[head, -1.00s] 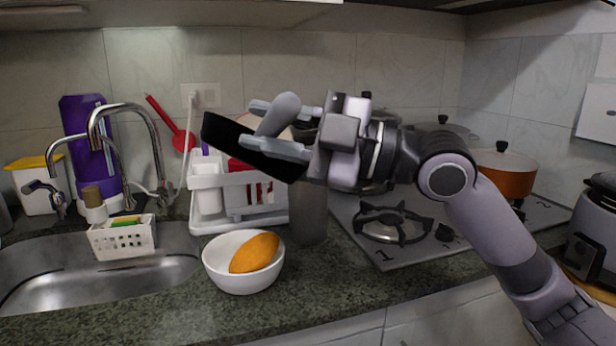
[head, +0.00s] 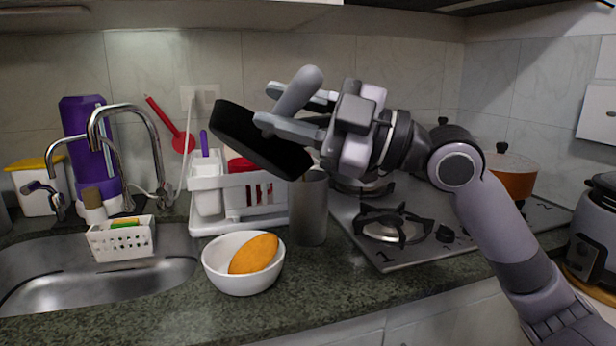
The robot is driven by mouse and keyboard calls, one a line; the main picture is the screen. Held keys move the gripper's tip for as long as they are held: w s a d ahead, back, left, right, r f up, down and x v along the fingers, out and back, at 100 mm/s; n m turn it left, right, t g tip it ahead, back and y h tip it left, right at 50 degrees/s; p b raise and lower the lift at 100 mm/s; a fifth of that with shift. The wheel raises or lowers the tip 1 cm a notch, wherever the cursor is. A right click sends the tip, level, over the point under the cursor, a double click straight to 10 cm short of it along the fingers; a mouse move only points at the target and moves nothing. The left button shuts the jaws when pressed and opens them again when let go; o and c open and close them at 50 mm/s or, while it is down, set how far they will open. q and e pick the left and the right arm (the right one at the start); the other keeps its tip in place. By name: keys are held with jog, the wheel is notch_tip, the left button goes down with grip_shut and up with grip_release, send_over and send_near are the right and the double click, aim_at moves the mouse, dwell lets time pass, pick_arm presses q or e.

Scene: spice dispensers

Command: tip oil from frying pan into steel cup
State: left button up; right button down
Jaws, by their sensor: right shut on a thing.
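The black frying pan (head: 250,140) is held up in the air, steeply tilted, its dark underside toward me. Its lower right edge is at the rim of the steel cup (head: 309,215) in the picture; I cannot tell whether they touch. My right gripper (head: 268,106) is shut on the pan's grey handle (head: 299,88), above the cup. The cup stands upright on the counter, left of the stove. The pan's inside and any oil are hidden. My left gripper is not in view.
A white bowl (head: 222,268) with an orange-yellow fruit (head: 254,254) stands in front of the cup. The stove (head: 430,250) with pots is at right.

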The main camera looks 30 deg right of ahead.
jog(key=shift+w+d+r+m+t, duration=0.1)
jog(key=shift+d+r+m+t, duration=0.6)
jog(key=shift+d+r, duration=0.45)
jog(key=shift+w+d+r+m+t, duration=0.15)
jog(key=shift+d+r+m+t, duration=0.35)
jog(key=shift+d+r+m, duration=0.3)
dwell(0.5)
jog(key=shift+w+d+r+m+t+p, duration=0.1)
jog(key=shift+d+r+m+t+p, duration=0.2)
jog(key=shift+d+m, duration=0.25)
jog(key=shift+w+d+r+m+t+p, duration=0.15)
jog(key=shift+d+m+t+p, duration=0.15)
jog(key=shift+d+m, duration=0.25)
jog(key=shift+s+d+r+m+t+p, duration=0.1)
jog(key=shift+d+r+m+t+p, duration=0.1)
jog(key=shift+d+r+m+t, duration=0.3)
jog(key=shift+w+d+m+t+h+p, duration=0.15)
jog(key=shift+d+m+t+h+p, duration=0.2)
jog(key=shift+d+m, duration=0.3)
jog(key=shift+d, duration=0.2)
